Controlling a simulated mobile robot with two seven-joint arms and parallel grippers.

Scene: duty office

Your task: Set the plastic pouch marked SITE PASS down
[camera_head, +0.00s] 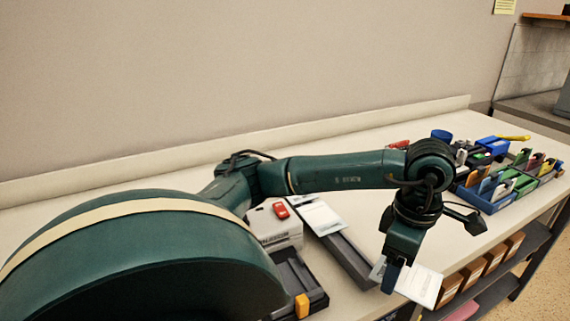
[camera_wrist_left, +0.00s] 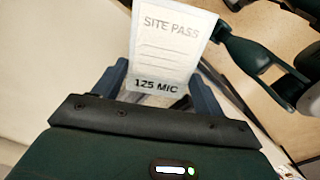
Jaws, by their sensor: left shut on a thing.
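The SITE PASS pouch (camera_head: 425,287) is a flat whitish sheet near the front edge of the table. In the left wrist view the pouch (camera_wrist_left: 172,45) shows the print SITE PASS, several lines and 125 MIC. My left gripper (camera_head: 391,277) is shut on the pouch by its edge, with the fingers pointing down. In the wrist view the left gripper's fingers (camera_wrist_left: 160,90) stand on either side of the pouch's lower end. I cannot tell whether the pouch touches the table. My right gripper is not in view.
A white machine (camera_head: 277,230) with a red item on top stands left of the gripper. Another white sheet (camera_head: 318,216) lies near a long dark tray (camera_head: 346,255). Blue and green bins (camera_head: 490,200) fill the table's right end. Shelf boxes (camera_head: 470,275) sit below the front edge.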

